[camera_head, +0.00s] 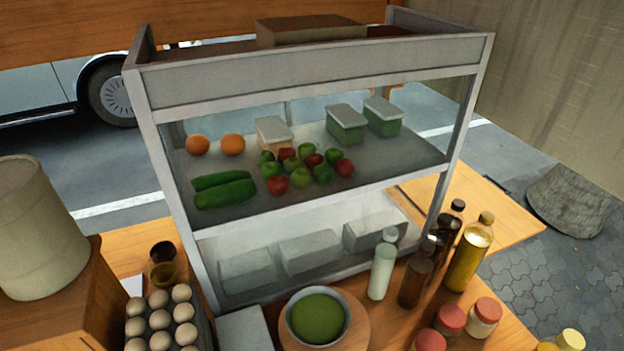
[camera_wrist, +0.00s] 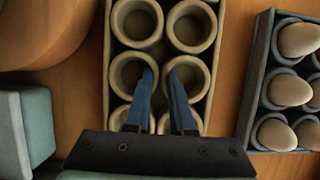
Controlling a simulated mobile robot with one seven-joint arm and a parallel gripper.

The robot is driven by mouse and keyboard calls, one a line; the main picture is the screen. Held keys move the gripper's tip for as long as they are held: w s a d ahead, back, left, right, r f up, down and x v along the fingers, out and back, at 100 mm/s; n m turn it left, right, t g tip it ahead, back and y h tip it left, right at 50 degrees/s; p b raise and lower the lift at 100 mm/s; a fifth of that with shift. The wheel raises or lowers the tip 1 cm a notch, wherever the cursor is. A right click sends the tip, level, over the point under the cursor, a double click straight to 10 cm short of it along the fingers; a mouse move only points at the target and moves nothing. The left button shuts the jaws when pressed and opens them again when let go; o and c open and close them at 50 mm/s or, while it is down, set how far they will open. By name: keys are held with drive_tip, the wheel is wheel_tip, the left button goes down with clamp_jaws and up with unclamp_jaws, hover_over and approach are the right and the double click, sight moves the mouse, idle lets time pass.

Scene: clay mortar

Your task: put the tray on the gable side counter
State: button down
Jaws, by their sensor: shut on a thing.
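A beige tray (camera_wrist: 107,62) with two rows of round, cup-like pockets fills the middle of the wrist view. My gripper (camera_wrist: 161,74) is over it, its two blue fingers pointing into the tray. The fingers are shut on the tray's middle part between the rows; the exact contact is hard to see. The tray's near end is hidden behind my gripper. I cannot make out this tray or my gripper in the head view. A wooden counter (camera_head: 500,218) sticks out at the right end of the stall; I cannot tell if it is the gable side counter.
A grey egg tray (camera_wrist: 250,95) lies right of the tray; eggs (camera_head: 160,320) show in the head view. Several bottles (camera_head: 470,252) and red-lidded jars (camera_head: 451,320) stand on the right. A glass display case (camera_head: 320,75) stands behind.

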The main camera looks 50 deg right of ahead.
drive_tip(key=c, duration=0.8)
unclamp_jaws()
drive_tip(key=shift+o, duration=0.2)
drive_tip(key=v, duration=1.2)
drive_tip(key=shift+w+r, duration=0.1)
